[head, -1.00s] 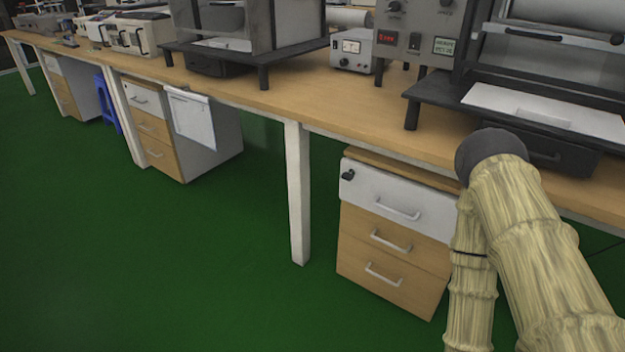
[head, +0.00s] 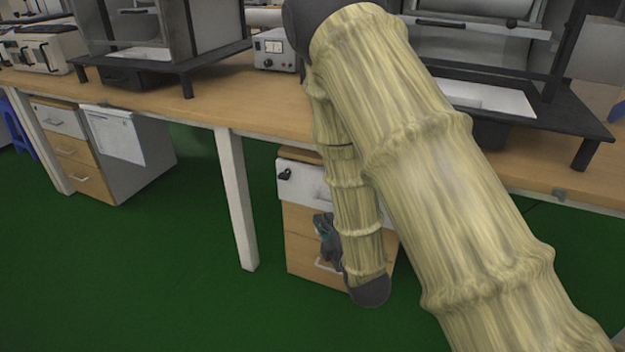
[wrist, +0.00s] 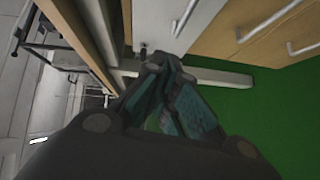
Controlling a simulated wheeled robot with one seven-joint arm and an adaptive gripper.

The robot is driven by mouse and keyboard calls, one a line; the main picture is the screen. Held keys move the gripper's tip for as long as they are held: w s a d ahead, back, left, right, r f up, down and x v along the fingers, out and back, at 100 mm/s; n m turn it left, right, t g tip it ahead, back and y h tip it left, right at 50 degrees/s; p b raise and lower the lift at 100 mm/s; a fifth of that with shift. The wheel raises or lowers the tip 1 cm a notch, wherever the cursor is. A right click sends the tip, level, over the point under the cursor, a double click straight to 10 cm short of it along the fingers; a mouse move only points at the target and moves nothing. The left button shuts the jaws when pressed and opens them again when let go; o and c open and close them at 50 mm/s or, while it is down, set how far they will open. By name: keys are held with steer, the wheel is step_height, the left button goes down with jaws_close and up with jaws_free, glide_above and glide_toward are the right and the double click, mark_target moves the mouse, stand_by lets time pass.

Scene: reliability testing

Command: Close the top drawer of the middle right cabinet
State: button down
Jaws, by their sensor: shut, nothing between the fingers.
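The cabinet (head: 298,240) under the bench has a white top drawer (head: 300,183) with a dark lock knob at its left, above wooden drawers. My arm hides the right part of its front. I cannot tell how far the top drawer stands out. My gripper (head: 323,228) is dark with teal pads, below the white drawer in the picture and partly behind my arm. In the wrist view the shut, empty gripper (wrist: 165,62) points toward the white drawer front (wrist: 205,22) and its lock knob. Whether it touches the front is unclear.
A white bench leg (head: 237,200) stands left of the cabinet. The wooden bench top (head: 200,112) overhangs it and carries lab devices. Another cabinet (head: 80,165) with a hanging sheet stands farther left. The green floor (head: 160,270) is clear in front.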

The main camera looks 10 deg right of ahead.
step_height(320, 180, up, 3)
steer(key=w+n+t, duration=0.1)
steer(key=b, duration=0.4)
glide_toward(315, 170)
steer(key=w+a, duration=0.4)
steer(key=w, duration=0.1)
steer(key=shift+w+d+f+n+y, duration=0.3)
steer(key=shift+w+d+y, duration=0.1)
steer(key=shift+w+d, duration=0.2)
steer(key=shift+w+d+r+p, duration=0.1)
steer(key=shift+w+d+p, duration=0.4)
steer(key=shift+w, duration=0.5)
steer(key=shift+w+d+r, duration=0.1)
steer(key=shift+w+d, duration=0.05)
steer(key=shift+d, duration=0.1)
